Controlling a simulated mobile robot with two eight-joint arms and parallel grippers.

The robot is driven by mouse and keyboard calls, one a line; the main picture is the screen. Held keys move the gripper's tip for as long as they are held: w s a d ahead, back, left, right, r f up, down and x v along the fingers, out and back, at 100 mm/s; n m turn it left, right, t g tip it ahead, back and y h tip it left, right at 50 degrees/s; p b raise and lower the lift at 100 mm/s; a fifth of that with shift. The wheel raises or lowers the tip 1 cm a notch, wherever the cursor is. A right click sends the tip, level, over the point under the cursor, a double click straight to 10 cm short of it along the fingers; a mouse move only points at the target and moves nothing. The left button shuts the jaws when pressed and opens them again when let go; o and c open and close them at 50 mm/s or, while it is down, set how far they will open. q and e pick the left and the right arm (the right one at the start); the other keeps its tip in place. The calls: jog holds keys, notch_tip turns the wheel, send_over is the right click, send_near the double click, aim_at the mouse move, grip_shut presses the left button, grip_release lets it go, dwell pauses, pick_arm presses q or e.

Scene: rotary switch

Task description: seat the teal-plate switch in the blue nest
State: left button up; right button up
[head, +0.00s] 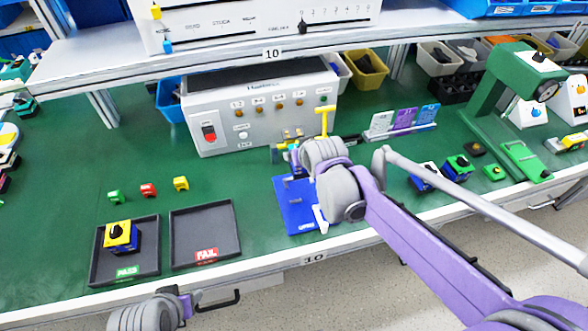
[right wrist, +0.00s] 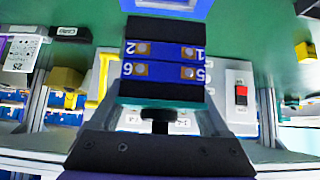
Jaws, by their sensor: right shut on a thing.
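My right gripper (right wrist: 155,120) is shut on the teal-plate switch, gripping its black knob. In the right wrist view the switch's teal plate (right wrist: 135,101) faces me, and its black and blue body (right wrist: 160,62) shows contacts numbered 1, 2, 5 and 6. In the head view my right wrist hides most of the switch and gripper. The blue nest (head: 289,216) lies on the green bench near its front edge, partly covered by my right arm. The held switch appears above and behind it, apart from it. My left wrist is at the bottom left; its fingers cannot be made out.
A grey test box (head: 262,112) with a red switch stands behind the nest. Left are the PASS tray (head: 97,275), holding a yellow-plate switch (head: 121,235), and the empty FAIL tray (head: 185,228). More switches (head: 458,168) and a green press (head: 490,95) stand right.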

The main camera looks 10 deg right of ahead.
jog(key=shift+w+f, duration=0.1)
jog(key=shift+w, duration=0.2)
jog(key=f+b, duration=0.1)
jog(key=f, duration=0.4)
jog(key=shift+s+f, duration=0.15)
jog(key=shift+s, duration=0.05)
jog(key=shift+f, duration=2.15)
jog(key=shift+w+b, duration=0.1)
jog(key=shift+b, duration=0.2)
jog(key=shift+f, duration=0.15)
jog(key=o, duration=1.4)
jog(key=shift+o, duration=0.2)
